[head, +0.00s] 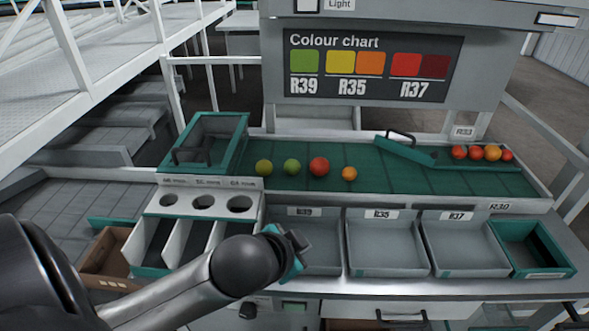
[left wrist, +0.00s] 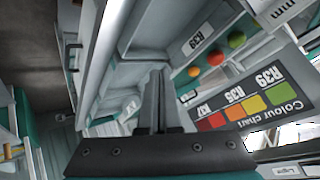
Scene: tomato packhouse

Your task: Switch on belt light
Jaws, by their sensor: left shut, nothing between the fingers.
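The "Light" label (head: 340,4) is at the top edge of the head view, on the grey panel above the colour chart. A white, dark-framed square (head: 307,5) sits just left of it, cut off by the frame edge. The label also shows upside down at the bottom right of the left wrist view (left wrist: 287,171). The green belt (head: 400,179) runs below the chart. My left gripper (head: 298,246) is low in front of the bins, well below and apart from the panel. Its fingers (left wrist: 157,80) are together and empty. My right gripper is not in view.
The colour chart (head: 374,66) hangs over the belt. Several tomatoes lie on the belt, including a red one (head: 319,166). Grey bins (head: 387,272) line the front, with a holed sizing unit (head: 204,188) at left. A teal diverter (head: 405,152) crosses the belt.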

